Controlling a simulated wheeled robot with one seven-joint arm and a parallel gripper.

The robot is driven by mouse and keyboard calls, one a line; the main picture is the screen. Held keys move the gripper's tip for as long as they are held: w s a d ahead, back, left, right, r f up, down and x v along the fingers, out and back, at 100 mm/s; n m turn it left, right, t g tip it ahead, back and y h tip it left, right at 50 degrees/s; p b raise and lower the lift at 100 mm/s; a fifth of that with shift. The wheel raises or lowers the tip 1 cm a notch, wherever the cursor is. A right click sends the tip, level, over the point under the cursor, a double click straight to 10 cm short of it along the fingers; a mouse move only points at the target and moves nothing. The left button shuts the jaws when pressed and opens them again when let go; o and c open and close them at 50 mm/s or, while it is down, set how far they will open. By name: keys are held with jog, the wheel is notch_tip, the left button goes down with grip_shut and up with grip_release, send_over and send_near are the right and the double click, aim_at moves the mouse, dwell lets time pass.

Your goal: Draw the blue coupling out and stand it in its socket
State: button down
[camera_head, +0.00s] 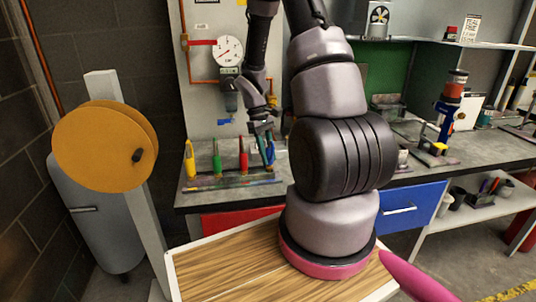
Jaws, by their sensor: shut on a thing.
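My gripper (264,130) is above the right end of a coloured strip-like rack (228,184) on the grey workbench. It is shut on the blue coupling (270,153), which hangs below the fingers, slightly tilted. Its lower end is near the rack's right end; I cannot tell whether it touches or is clear. A yellow piece (190,160), a green piece (217,164) and a red piece (243,160) stand along the rack to the left. I cannot make out an empty socket for the blue coupling.
A pressure gauge (229,50) with piping is on the panel behind. A yellow hose reel (98,146) stands at the left. A blue and red device (448,107) stands further right on the bench (410,172). My arm hides the bench's middle.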

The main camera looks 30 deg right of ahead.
jog(key=shift+f, duration=0.55)
jog(key=c, duration=0.5)
grip_release()
jog(key=v, duration=1.1)
jog(key=s+a+r+m+t+y, duration=0.1)
jog(key=s+a+r+m+t, duration=0.15)
jog(key=r, duration=0.55)
jog(key=s+a+r+m+t, duration=0.1)
jog(key=s+a+r+t, duration=0.15)
jog(key=r, duration=0.55)
jog(key=s+a+r+m+t, duration=0.1)
jog(key=s+r+t, duration=0.1)
jog(key=s+r, duration=0.1)
jog(key=s+a+r+m+t+y, duration=0.1)
jog(key=s+a+r, duration=0.1)
jog(key=s+r, duration=0.1)
jog(key=s+a+r+m+t+y, duration=0.1)
jog(key=s+a+r+m+t, duration=0.1)
jog(key=s, duration=0.3)
jog(key=shift+s+r+t, duration=0.15)
jog(key=shift+r, duration=0.3)
jog(key=shift+s+r+t, duration=0.15)
jog(key=shift+s+r, duration=0.05)
jog(key=shift+r, duration=0.25)
